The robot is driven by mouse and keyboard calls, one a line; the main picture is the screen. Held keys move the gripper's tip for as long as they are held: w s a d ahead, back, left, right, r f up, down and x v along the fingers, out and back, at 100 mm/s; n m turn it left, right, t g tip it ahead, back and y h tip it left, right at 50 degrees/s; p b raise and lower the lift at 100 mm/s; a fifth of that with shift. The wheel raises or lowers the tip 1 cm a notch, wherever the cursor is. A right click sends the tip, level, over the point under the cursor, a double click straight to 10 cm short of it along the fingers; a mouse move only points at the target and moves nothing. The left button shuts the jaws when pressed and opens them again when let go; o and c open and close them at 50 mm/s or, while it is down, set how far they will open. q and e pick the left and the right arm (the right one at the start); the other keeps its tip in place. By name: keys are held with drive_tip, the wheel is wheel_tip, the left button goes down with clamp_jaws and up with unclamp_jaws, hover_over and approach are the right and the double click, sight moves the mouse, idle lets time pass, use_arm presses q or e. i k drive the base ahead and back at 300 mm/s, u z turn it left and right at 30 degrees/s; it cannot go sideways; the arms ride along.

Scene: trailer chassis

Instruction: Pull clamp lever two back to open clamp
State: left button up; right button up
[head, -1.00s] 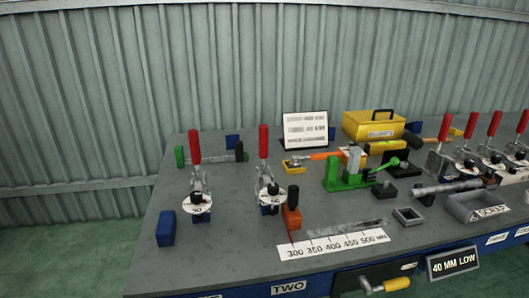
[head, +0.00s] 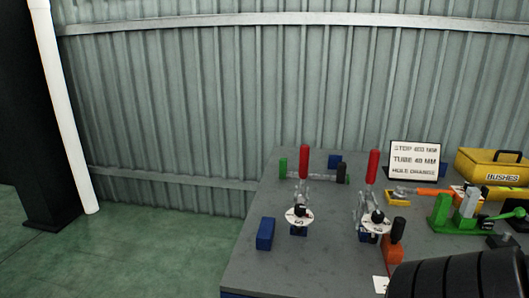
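Two toggle clamps stand on the grey bench, each with an upright red lever. The left clamp's red lever (head: 304,160) points straight up above its metal linkage and a white disc (head: 299,217). The second clamp's red lever (head: 372,166) is upright, leaning slightly right, above a similar white disc (head: 374,229). The disc markings are too small to read, so I cannot tell from them which is two. Neither gripper is in view, and nothing touches either lever.
A black ribbed form (head: 462,276) covers the front right of the bench (head: 265,277). A blue block (head: 265,234) lies left of the clamps. A sign (head: 413,162), green tool (head: 465,209) and yellow box (head: 492,170) stand right. Floor is clear at left.

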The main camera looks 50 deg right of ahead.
sight(375, 154)
drive_tip(key=u, duration=0.95)
drive_tip(key=k, duration=0.9)
drive_tip(key=z, duration=1.35)
